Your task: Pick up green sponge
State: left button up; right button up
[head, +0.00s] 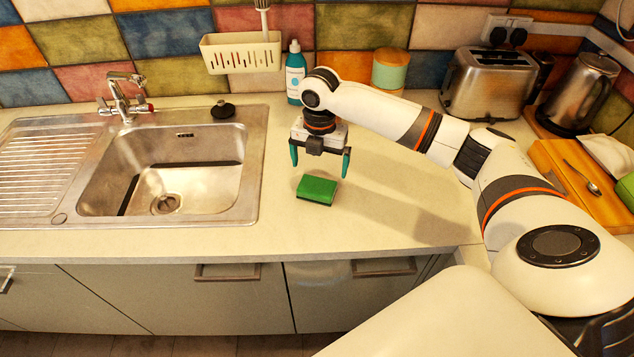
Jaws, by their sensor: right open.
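The green sponge (318,189) lies flat on the light countertop, just right of the sink. Its green side faces up and a dark edge shows along its front. My right gripper (320,164) points down above the sponge, apart from it. Its two teal fingers are spread wide and nothing is between them. My left gripper is not in view.
The metal sink (165,170) with a faucet (124,97) is on the left. The counter around the sponge is clear.

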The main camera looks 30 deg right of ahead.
aim_at(317, 185)
notch_tip(317, 185, down, 3)
jog(key=shift+s+a+p, duration=0.15)
jog(key=shift+p, duration=0.15)
jog(key=shift+f, duration=0.3)
jog(key=f, duration=0.1)
jog(key=f+p, duration=0.1)
jog(key=f, duration=0.1)
jog(key=f+p, duration=0.1)
jog(key=shift+w+a+f, duration=0.1)
jog(key=shift+w+f, duration=0.05)
jog(key=shift+w, duration=0.1)
jog(key=shift+f, duration=0.3)
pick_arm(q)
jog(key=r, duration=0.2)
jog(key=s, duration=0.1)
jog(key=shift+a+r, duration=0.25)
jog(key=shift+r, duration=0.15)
pick_arm(e)
jog(key=c, duration=0.8)
jog(key=shift+c, duration=0.2)
